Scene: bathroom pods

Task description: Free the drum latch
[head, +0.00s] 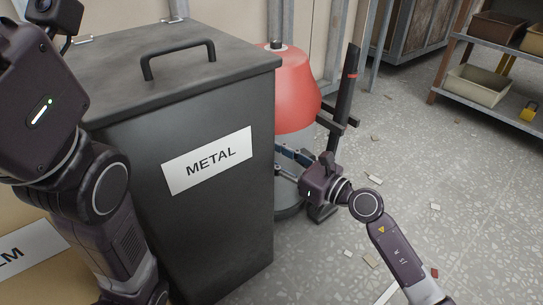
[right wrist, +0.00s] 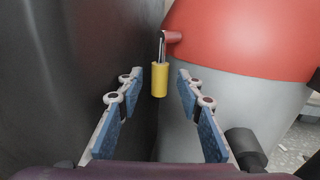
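The drum has a red domed lid (head: 296,92) and a grey body (head: 288,203), and stands just right of the metal bin in the head view. In the right wrist view a red lug (right wrist: 173,37) sticks out from the lid. A yellow padlock (right wrist: 159,80), seen edge-on, hangs from it by a metal shackle (right wrist: 161,45). My right gripper (head: 292,157) is open beside the drum. Its blue-padded fingers stand either side of the padlock's line in the wrist view, with nothing between the pads. My left arm shows at the left; its fingers are out of view.
The dark bin (head: 225,225) labelled METAL stands close against the drum's left, leaving a narrow gap. A dark upright post (head: 345,88) stands right of the drum. Shelves with trays (head: 478,86) and another yellow padlock (head: 528,111) are at the far right. Small scraps litter the floor.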

